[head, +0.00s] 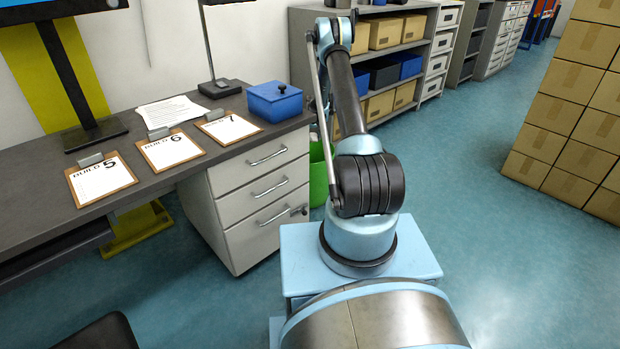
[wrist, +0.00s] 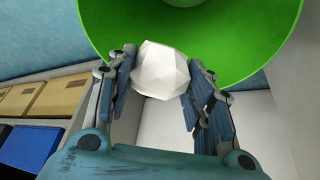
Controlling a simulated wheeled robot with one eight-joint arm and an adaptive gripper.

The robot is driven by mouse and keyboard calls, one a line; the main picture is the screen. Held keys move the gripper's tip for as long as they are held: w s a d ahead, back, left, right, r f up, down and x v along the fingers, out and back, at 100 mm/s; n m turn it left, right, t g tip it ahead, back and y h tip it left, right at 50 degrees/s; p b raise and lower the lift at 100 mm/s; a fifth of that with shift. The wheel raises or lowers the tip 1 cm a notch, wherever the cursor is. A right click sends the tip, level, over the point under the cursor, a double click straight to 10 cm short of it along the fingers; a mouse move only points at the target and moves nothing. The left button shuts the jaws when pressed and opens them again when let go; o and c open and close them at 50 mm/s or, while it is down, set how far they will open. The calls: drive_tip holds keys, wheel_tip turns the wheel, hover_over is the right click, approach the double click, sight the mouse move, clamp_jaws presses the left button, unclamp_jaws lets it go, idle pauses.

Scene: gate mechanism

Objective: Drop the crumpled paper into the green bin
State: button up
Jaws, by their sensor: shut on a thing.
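The crumpled paper (wrist: 160,70) is a white faceted ball in the wrist view. My gripper (wrist: 160,80) is shut on it, with a finger on each side. The green bin (wrist: 255,40) shows beyond the paper at the top of the wrist view, with its round inside facing the camera. The paper overlaps the lower part of the bin in that view; I cannot tell its height relative to the rim. In the head view the green bin (head: 319,172) is mostly hidden behind my arm, beside the drawer unit. My gripper and the paper are hidden in the head view.
The white drawer unit (head: 260,190) under the desk (head: 150,185) stands left of the bin. A shelf (head: 428,62) with boxes stands behind it. A blue box (head: 275,103) and clipboards lie on the desk. Stacked cartons (head: 570,115) stand at right; the floor between is clear.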

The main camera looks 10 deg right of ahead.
drive_tip(key=shift+f, duration=0.75)
drive_tip(key=o, duration=0.8)
drive_tip(key=shift+r, duration=0.15)
drive_tip(key=v, duration=1.1)
drive_tip(key=shift+s+a+r, duration=0.1)
drive_tip(key=shift+s+r, duration=0.15)
